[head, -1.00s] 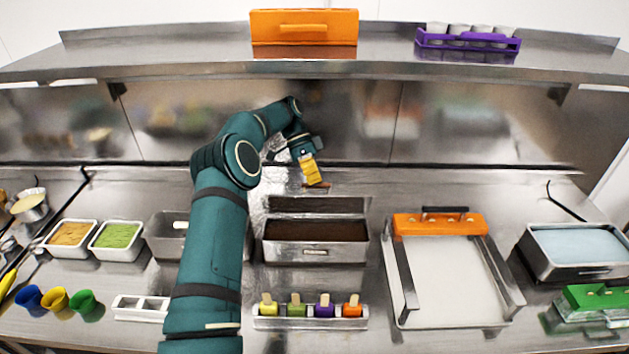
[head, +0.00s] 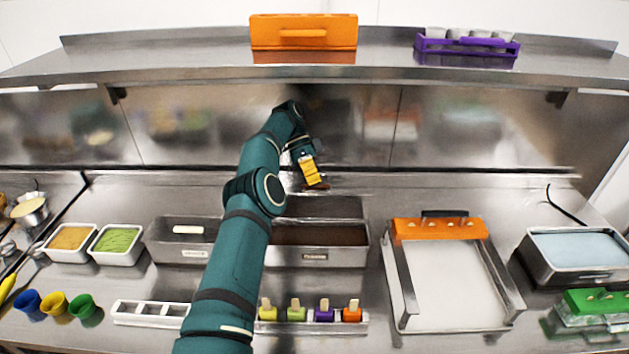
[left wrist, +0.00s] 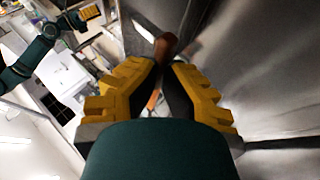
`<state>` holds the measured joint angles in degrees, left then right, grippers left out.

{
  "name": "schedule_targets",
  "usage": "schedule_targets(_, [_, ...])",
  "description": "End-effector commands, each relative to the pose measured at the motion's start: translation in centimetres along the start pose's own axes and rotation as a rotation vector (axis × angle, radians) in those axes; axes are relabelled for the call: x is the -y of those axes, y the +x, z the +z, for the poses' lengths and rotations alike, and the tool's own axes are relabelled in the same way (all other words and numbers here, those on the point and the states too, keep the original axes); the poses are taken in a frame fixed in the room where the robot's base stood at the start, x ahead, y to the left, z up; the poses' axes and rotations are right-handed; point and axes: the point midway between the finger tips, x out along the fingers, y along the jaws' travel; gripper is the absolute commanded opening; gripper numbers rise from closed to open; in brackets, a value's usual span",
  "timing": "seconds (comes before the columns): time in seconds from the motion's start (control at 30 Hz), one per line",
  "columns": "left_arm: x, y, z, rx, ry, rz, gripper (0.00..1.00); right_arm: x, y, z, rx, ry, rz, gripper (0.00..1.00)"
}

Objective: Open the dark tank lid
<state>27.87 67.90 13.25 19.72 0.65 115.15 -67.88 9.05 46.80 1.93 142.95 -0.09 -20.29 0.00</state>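The dark tank (head: 318,254) is the steel tub in the middle of the counter, with dark brown content showing inside. Its steel lid (head: 320,207) stands raised behind the tub, with a brown handle (head: 317,187) at its top. My left gripper (head: 313,184), with yellow fingers, is at this handle from above. In the left wrist view its fingertips (left wrist: 167,62) close on both sides of the brown handle (left wrist: 165,46). My forearm hides the tub's left end. A second teal arm with a yellow gripper (left wrist: 86,17), seemingly my right one, shows small in the left wrist view; its opening is unclear.
A grey tub (head: 180,252) stands left of the dark tank. A rack of popsicles (head: 310,326) is in front. A tray with an orange bar (head: 440,228) and a blue-filled tub (head: 580,262) are right. A shelf (head: 380,65) hangs above the arm.

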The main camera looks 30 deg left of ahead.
Motion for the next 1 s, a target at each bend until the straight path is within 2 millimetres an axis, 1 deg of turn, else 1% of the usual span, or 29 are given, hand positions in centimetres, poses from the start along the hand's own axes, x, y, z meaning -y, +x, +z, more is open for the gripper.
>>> schedule_targets(0.03, [0.94,1.48,0.96,0.019,-0.021,0.019,0.0,-0.06,0.16,0.02,0.0,0.0,0.0,0.47])
schedule_targets(0.27, [0.95,1.49,0.96,0.019,-0.021,0.019,0.0,-0.06,0.16,0.02,0.0,0.0,0.0,0.47])
schedule_targets(0.37, [0.95,1.5,0.96,0.019,-0.021,0.019,0.31,-0.06,0.16,0.02,0.0,0.0,0.0,0.47])
schedule_targets(0.4, [0.95,1.5,0.95,0.019,-0.021,0.019,0.45,-0.06,0.16,0.02,0.0,0.0,0.0,0.47])
schedule_targets(1.0, [0.67,1.31,0.59,0.015,-0.013,0.019,0.46,-0.02,0.07,0.01,0.0,0.0,0.0,0.47])
